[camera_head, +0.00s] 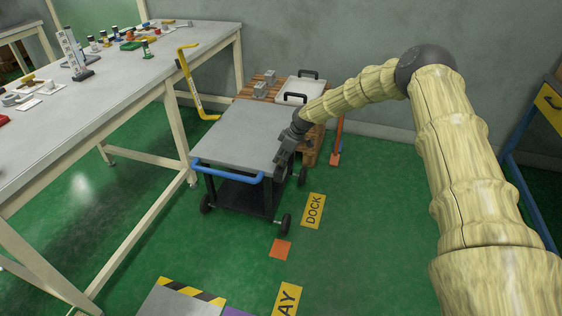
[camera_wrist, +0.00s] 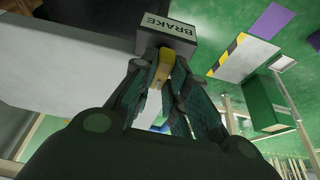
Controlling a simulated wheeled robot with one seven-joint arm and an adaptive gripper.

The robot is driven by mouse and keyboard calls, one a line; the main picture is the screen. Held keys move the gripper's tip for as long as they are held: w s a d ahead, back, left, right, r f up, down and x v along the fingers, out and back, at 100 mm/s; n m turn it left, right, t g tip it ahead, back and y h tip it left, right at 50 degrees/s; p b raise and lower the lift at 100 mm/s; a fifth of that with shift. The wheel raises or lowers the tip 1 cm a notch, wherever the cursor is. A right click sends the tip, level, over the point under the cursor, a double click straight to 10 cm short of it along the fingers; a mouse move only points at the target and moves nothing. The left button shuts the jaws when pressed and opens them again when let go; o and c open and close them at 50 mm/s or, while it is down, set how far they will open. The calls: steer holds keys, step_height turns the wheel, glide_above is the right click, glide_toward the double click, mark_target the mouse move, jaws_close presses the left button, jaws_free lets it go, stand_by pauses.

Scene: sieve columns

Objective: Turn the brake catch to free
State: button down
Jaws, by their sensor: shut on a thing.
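A cart with a grey top (camera_head: 245,130) and a blue push handle (camera_head: 228,172) stands on the green floor. A dark box with a white BRAKE label (camera_wrist: 167,32) sits at the cart's side in the wrist view. Below the label is the yellow brake catch (camera_wrist: 162,70). My gripper (camera_head: 281,160) is at the cart's right side near its edge. In the wrist view my gripper (camera_wrist: 159,82) has its fingers closed on either side of the catch. The catch is hidden behind my gripper in the head view.
A long workbench (camera_head: 130,60) stands at left. A wooden pallet (camera_head: 309,156) is behind the cart. The floor to the right of the DOCK plate is clear.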

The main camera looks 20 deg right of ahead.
steer(key=shift+d+n, duration=0.15)
steer(key=shift+n, duration=0.15)
steer(key=c, duration=1.4)
jaws_free()
steer(key=v, duration=1.1)
steer(key=shift+w+d+r, duration=0.1)
steer(key=shift+r, duration=0.35)
